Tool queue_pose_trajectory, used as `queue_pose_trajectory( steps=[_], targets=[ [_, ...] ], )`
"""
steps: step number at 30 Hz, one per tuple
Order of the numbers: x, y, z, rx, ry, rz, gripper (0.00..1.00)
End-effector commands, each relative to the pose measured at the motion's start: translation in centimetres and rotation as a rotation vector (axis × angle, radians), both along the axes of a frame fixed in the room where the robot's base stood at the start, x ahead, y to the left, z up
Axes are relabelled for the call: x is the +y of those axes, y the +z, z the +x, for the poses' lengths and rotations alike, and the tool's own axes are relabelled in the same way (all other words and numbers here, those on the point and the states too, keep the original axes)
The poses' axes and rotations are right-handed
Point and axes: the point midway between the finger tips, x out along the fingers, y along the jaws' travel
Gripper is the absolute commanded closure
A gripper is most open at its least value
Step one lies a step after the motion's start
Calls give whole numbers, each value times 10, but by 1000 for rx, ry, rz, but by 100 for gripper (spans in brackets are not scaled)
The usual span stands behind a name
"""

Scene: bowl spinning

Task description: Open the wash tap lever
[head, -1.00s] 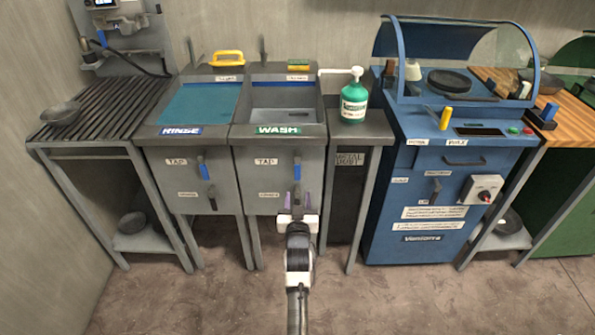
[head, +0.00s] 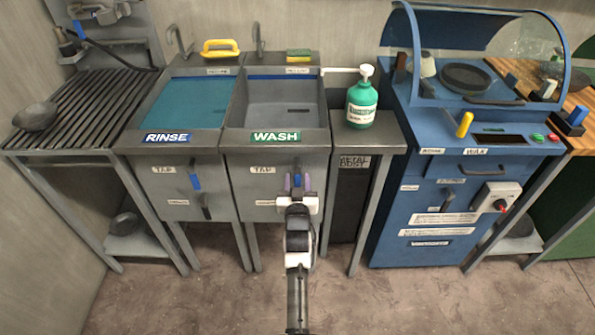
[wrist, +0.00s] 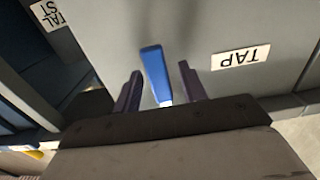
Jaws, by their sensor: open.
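The wash sink (head: 283,103) is a grey basin with a green WASH label on its front edge. Its blue tap lever (wrist: 156,74) shows in the wrist view, standing between my two purple fingers, with a gap on each side. In the head view the lever (head: 297,180) is mostly hidden behind my gripper (head: 297,184). The TAP label (wrist: 240,57) is beside the lever on the grey front panel. My gripper is open, its fingers either side of the lever, and it also shows in the wrist view (wrist: 160,88). The wash drain lever is hidden behind my arm.
The rinse sink (head: 187,102) is at the left, with its own blue tap lever (head: 194,180) and dark drain lever (head: 205,207). A green soap bottle (head: 362,99) stands on the metal dust stand (head: 375,140) at the right. The blue machine (head: 420,220) is farther right.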

Motion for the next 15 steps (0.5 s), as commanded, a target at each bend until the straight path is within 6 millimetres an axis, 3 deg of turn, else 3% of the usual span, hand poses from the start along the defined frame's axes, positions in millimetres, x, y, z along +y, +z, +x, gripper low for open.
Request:
queue_pose_trajectory(
  steps=[11, 15],
  targets=[
    [0, 0, -1, 0, 0, 0, 60],
    [0, 0, 0, 0, 0, 0, 78]
  ],
)
